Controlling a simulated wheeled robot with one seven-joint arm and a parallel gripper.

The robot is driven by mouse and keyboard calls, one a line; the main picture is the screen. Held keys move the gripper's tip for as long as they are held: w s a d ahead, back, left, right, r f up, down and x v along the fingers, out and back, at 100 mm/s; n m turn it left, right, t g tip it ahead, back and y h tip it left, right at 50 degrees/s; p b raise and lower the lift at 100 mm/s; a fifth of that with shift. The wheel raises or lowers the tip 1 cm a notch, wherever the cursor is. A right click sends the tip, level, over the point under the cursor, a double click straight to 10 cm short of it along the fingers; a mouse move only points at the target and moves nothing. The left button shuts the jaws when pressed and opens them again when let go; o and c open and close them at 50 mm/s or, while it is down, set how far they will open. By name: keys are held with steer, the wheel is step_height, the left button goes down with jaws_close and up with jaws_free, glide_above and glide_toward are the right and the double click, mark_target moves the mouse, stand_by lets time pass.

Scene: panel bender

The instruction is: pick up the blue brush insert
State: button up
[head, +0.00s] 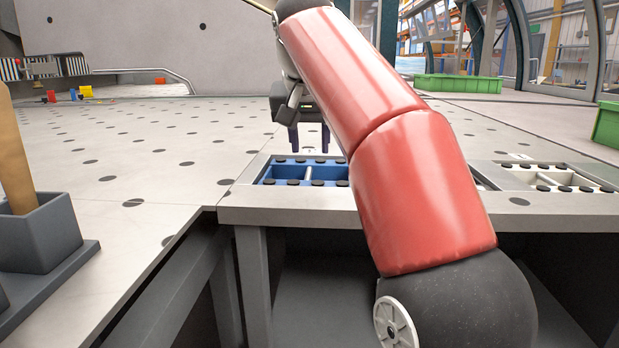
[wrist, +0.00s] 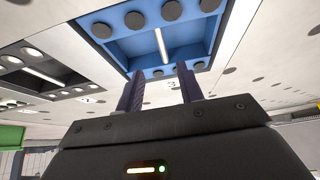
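The blue brush insert (head: 306,172) sits in a slot of the table at the centre of the head view, its right part hidden behind my red arm. It is a blue frame with dark round brushes along its edges and a light bar across its middle. It also shows at the top of the wrist view (wrist: 152,47), cut off by the picture edge. My gripper (head: 309,150) hangs over the far side of the insert, fingers pointing down.
A white insert (head: 560,178) with dark brushes lies in another slot to the right. A dark insert (wrist: 45,72) shows at the left of the wrist view. A grey holder (head: 45,235) stands at the left. A green bin (head: 457,83) is at the back.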

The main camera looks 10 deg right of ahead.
mark_target(308, 174)
steer(key=x, duration=0.2)
steer(key=b+x, duration=0.1)
steer(key=x, duration=0.1)
steer(key=b+x, duration=0.1)
steer(key=x, duration=0.2)
steer(key=shift+s+a+f, duration=0.35)
jaws_close()
